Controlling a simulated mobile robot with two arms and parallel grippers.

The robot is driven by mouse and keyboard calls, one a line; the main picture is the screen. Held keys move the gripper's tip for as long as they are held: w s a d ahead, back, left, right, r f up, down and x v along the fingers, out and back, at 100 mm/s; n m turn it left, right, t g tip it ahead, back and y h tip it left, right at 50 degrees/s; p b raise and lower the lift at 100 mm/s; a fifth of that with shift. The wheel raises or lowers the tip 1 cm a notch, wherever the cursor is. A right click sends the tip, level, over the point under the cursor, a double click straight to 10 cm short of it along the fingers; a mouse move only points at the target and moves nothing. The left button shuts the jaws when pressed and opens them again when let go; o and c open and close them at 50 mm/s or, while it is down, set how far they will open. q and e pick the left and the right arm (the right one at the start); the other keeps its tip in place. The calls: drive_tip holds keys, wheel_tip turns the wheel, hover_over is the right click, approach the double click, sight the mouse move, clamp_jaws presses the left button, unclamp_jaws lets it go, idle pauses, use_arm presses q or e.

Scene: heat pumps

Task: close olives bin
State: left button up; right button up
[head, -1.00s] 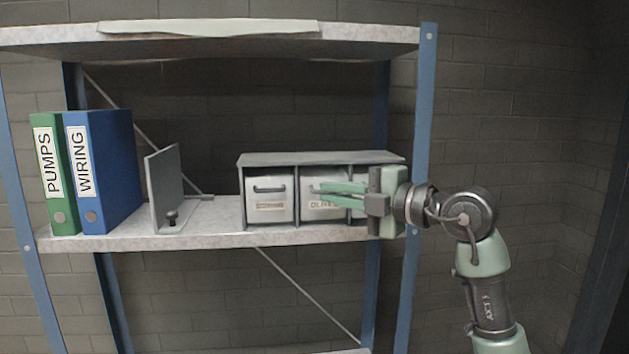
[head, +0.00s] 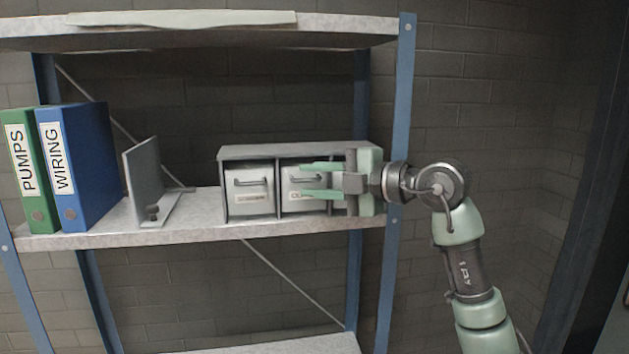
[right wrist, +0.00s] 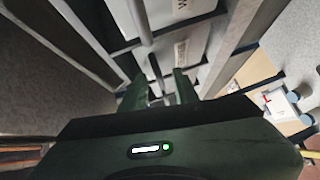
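The olives bin (head: 292,205) is the light grey drawer in the middle of a grey bin cabinet (head: 290,151) on the shelf. It has a dark handle and a label reading "OLI", partly hidden by my gripper. Its front looks about level with the bin to its left; I cannot tell whether it is fully in. My right gripper (head: 302,179) reaches in from the right, its two green fingers spread apart in front of this bin, with nothing held. The right wrist view shows the fingers (right wrist: 160,88) apart, pointing towards the bin fronts. My left gripper is not in view.
Another bin (head: 249,203) stands left of the olives bin. A third compartment on the right is mostly hidden behind my gripper. A grey bookend (head: 145,180), a blue WIRING binder (head: 85,165) and a green PUMPS binder (head: 27,205) stand further left. A blue post (head: 396,150) is behind my wrist.

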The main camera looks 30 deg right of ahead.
drive_tip(key=shift+s+d+b, duration=0.25)
drive_tip(key=shift+s+b, duration=0.1)
drive_tip(key=shift+b, duration=0.05)
drive_tip(key=b+v, duration=0.3)
drive_tip(key=v, duration=0.4)
idle(0.3)
